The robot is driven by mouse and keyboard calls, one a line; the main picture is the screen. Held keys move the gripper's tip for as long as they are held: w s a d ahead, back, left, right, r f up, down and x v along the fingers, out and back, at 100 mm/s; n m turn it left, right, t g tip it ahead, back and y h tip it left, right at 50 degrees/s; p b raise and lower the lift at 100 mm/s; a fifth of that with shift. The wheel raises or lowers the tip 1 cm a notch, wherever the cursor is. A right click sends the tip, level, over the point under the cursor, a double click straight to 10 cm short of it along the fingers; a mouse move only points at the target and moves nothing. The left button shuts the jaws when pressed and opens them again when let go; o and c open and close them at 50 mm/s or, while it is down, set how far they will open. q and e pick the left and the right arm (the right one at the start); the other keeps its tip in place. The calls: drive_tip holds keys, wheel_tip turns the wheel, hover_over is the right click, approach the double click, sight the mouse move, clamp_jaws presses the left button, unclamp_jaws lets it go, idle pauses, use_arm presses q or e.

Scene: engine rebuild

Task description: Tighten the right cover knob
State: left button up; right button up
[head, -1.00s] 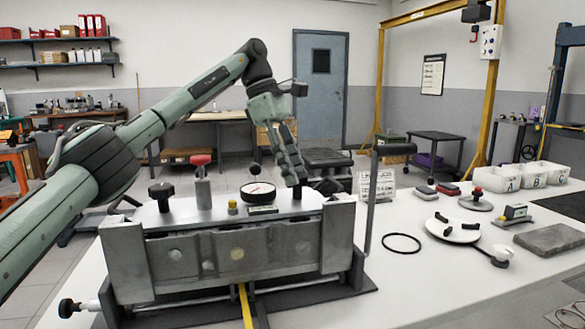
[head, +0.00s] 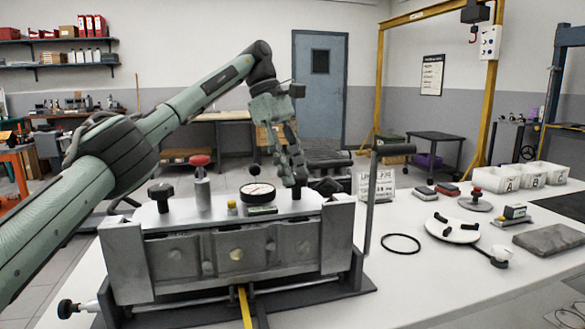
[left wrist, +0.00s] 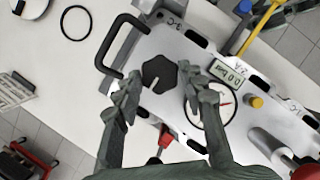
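The right cover knob (left wrist: 158,73), black and lobed, stands on the pale metal cover (left wrist: 150,100) in the left wrist view. My left gripper (left wrist: 160,92) is open, with one finger on each side of the knob and visible gaps between. The left cover knob (head: 160,197) stands upright at the cover's other end. The cover lies on the grey engine block (head: 230,250). My right gripper is in neither view.
A dial gauge (head: 258,192), a yellow cap (head: 232,207) and a red-topped post (head: 201,180) stand on the cover. A tall black-handled bar (head: 371,205) rises right of the block. A black ring (head: 401,243) lies on the white table, with clear room around it.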

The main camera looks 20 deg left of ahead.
use_arm(q)
drive_tip(key=o, duration=0.3)
